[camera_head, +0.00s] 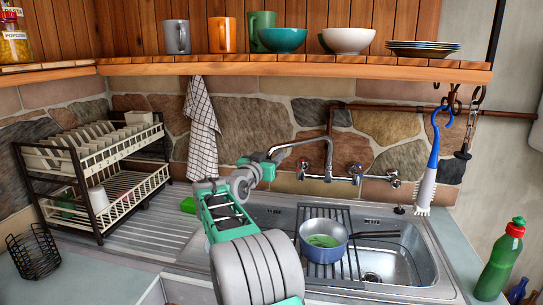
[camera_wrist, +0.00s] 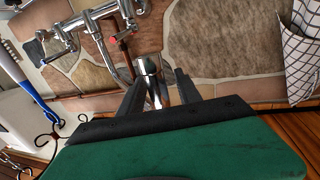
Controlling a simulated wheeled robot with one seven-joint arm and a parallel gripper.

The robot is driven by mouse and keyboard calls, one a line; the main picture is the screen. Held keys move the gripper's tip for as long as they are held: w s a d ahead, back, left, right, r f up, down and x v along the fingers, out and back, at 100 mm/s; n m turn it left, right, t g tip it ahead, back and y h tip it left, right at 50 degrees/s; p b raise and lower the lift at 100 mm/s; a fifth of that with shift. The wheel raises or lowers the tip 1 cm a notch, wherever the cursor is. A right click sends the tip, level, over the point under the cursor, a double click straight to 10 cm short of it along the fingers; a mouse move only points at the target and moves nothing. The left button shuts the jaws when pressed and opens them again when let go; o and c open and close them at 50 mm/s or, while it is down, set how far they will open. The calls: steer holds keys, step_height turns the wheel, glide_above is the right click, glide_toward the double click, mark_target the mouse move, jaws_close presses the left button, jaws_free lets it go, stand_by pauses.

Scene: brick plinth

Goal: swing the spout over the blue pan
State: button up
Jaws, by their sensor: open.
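The metal spout (camera_head: 300,141) rises from the wall tap and curves to the left, its end close to my gripper (camera_head: 268,166). In the wrist view the spout's end (camera_wrist: 150,72) shows between the two dark fingers of my gripper (camera_wrist: 158,90), which are open around it; I cannot tell whether they touch it. The blue pan (camera_head: 311,237), with something green inside, stands on a dark rack over the sink, below and to the right of the spout's end. Its dark handle points right. The pan is not in the wrist view.
A wooden shelf (camera_head: 300,69) with mugs and bowls runs above. A checked towel (camera_head: 202,130) hangs behind my arm. A dish rack (camera_head: 100,165) stands left. A blue brush (camera_head: 431,165) hangs right.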

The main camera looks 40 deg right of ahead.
steer(key=shift+c, duration=0.5)
jaws_close()
steer(key=shift+r, duration=0.1)
stand_by(0.8)
